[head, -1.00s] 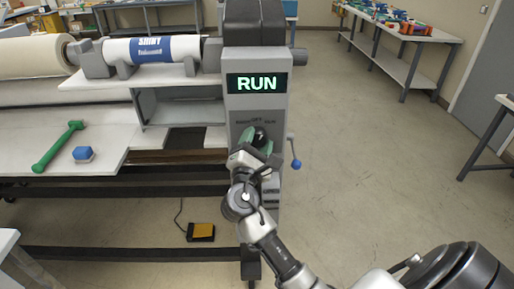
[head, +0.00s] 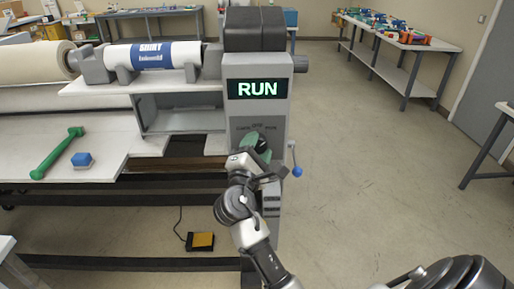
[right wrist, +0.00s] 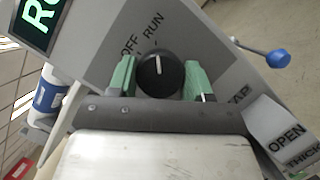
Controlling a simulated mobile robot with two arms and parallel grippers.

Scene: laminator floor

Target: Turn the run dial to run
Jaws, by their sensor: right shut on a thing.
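The run dial (right wrist: 160,74) is a round black knob with a white pointer line. It sits on the grey front panel of the machine. In the right wrist view its pointer points up, roughly at the RUN label (right wrist: 153,26), with OFF to the left. My right gripper (right wrist: 159,79) is shut on the dial, with one green finger on each side. In the head view my right gripper (head: 260,151) is at the panel and mostly hides the dial. The display (head: 257,89) above reads RUN in green. My left gripper is not in view.
A lever with a blue knob (head: 297,171) sticks out at the panel's right side. A green tool (head: 57,153) and a blue block (head: 82,160) lie on the table at left. A yellow foot pedal (head: 200,241) is on the floor.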

